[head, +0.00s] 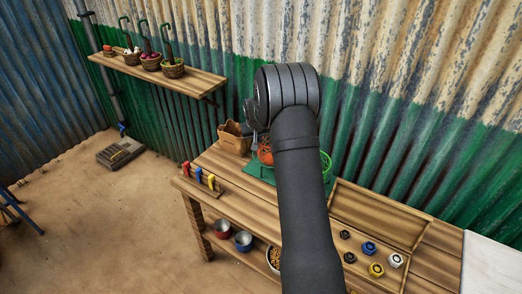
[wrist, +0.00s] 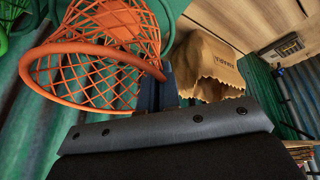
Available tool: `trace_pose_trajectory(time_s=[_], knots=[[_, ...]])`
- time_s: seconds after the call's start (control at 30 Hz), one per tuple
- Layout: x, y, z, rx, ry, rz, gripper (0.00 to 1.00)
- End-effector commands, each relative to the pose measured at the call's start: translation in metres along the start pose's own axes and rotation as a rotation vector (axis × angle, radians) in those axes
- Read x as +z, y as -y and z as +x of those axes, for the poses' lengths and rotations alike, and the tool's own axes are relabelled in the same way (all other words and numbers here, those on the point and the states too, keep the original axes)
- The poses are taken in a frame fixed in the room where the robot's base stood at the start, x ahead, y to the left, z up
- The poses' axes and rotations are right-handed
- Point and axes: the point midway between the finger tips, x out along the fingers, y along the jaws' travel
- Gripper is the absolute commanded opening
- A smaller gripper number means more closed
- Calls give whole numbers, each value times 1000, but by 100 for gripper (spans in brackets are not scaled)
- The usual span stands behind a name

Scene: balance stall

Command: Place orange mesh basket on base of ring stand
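The orange mesh basket (head: 265,152) is at the back of the wooden bench in the head view, partly hidden behind my arm. It fills the upper left of the wrist view (wrist: 100,60), with its wide orange rim towards me. My gripper (wrist: 160,85) has its two dark fingers close together on either side of that rim, gripping its edge. In the head view the fingers are hidden behind my arm. A flat green piece (head: 258,170) lies by the basket; I cannot tell whether it is the ring stand's base. No stand rod is clearly visible.
A brown paper bag (head: 234,138) stands left of the basket, close to my gripper in the wrist view (wrist: 208,65). A green mesh item (head: 326,163) is to the right. Coloured clips (head: 199,176) and hex weights (head: 376,269) lie on the bench. A corrugated wall (head: 375,160) rises behind.

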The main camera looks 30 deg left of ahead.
Motion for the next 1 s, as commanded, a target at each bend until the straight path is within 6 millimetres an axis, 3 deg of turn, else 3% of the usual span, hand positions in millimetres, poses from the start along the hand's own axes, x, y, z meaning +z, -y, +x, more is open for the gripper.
trace_pose_trajectory(time_s=[0.33,0.7,0.83,1.0], knots=[[15,4,35,0,0,1,0],[16,4,39,0,-1,1,0],[16,4,39,0,-1,1,25],[16,4,39,0,-1,1,25]])
